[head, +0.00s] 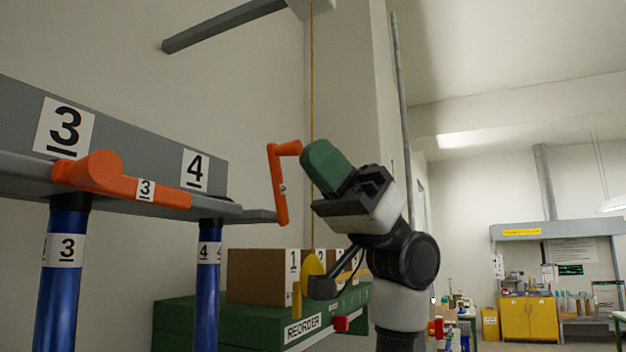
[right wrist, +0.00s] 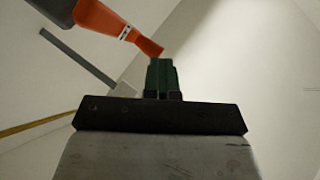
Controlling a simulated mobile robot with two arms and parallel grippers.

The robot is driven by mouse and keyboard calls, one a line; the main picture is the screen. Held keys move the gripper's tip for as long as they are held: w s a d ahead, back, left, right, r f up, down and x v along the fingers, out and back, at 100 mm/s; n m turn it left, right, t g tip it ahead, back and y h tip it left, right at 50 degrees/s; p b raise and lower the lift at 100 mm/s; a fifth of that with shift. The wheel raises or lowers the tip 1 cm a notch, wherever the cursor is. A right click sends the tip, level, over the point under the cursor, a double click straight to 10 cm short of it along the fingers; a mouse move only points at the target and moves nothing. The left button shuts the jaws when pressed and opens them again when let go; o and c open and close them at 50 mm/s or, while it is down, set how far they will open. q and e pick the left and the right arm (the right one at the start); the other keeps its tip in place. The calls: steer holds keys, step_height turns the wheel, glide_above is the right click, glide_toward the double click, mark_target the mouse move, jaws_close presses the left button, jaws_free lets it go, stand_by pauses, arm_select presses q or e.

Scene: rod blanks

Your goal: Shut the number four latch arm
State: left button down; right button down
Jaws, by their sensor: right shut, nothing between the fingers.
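The number four latch arm (head: 278,185) is orange and stands swung out from the rack's end, past the "4" plate (head: 195,170). Its bent upper end lies right beside my right gripper (head: 318,160). The right gripper's green fingers are shut and empty; I cannot tell whether they touch the arm. In the right wrist view an orange latch arm (right wrist: 112,28) with a small label ends just at the fingertips (right wrist: 160,66). The number three latch arm (head: 120,182), also orange, lies along the rack front. My left gripper is not in view.
The grey rack (head: 225,208) holds blue rods (head: 62,275) marked 3 and 4. Below stands a green reorder bench (head: 180,320) with cardboard boxes (head: 262,275). A yellow cabinet (head: 530,318) is far right. Space right of my right arm looks open.

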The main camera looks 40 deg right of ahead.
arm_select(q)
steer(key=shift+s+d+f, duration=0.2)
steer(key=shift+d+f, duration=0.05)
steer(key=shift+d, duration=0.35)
arm_select(e)
steer(key=n, duration=0.1)
steer(key=a+g+h, duration=0.1)
steer(key=a+n+g+h, duration=0.1)
steer(key=shift+s+a+f+n, duration=0.15)
steer(key=shift+s+f+n, duration=0.15)
steer(key=shift+s+f, duration=0.1)
arm_select(q)
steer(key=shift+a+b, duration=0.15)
steer(key=shift+b, duration=0.15)
arm_select(e)
steer(key=shift+a+f, duration=0.1)
steer(key=shift+a, duration=0.05)
stand_by(0.6)
